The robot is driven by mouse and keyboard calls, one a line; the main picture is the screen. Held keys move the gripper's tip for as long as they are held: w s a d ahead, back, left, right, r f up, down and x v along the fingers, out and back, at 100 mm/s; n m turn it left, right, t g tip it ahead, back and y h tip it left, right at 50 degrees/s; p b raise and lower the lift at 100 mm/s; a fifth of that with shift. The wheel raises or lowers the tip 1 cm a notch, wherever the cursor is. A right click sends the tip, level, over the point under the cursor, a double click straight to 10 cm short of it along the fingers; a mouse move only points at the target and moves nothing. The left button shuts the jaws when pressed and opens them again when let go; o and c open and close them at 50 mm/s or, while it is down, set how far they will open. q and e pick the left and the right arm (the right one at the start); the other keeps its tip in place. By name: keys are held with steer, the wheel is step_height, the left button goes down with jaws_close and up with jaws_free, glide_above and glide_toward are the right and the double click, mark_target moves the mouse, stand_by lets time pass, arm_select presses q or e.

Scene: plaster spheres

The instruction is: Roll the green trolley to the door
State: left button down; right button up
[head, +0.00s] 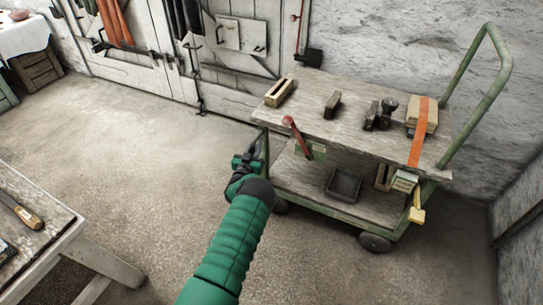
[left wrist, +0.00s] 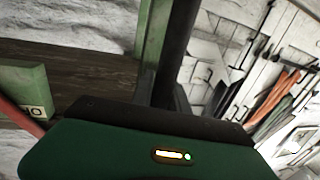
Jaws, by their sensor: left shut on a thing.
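The green trolley (head: 345,212) stands at the right in the head view, with two wooden shelves, dark wheels and a green push handle at its right end. My left gripper (head: 256,150) is at the trolley's left end, shut on its green upright. In the left wrist view the green upright (left wrist: 152,38) runs beside a dark finger; the grip itself is partly hidden. The white plank door (head: 145,45) is in the back wall, left of the trolley. My right gripper is not in view.
Planes and wooden blocks (head: 380,114) lie on the top shelf, with an orange strap (head: 418,140) over one block. A black tray (head: 343,185) is on the lower shelf. A workbench (head: 30,235) stands at left front. The floor (head: 130,130) before the door is clear.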

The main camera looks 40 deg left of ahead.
arm_select(q)
steer(key=s+a+b, duration=0.3)
steer(key=a+b, duration=0.3)
steer(key=a, duration=0.7)
steer(key=shift+s+a, duration=0.15)
steer(key=shift+a, duration=0.1)
steer(key=shift+a+r, duration=0.1)
steer(key=shift+r, duration=0.05)
steer(key=c, duration=1.7)
jaws_free()
steer(key=o, duration=0.4)
steer(key=shift+a+f, duration=0.15)
steer(key=shift+f, duration=0.1)
steer(key=shift+r, duration=0.1)
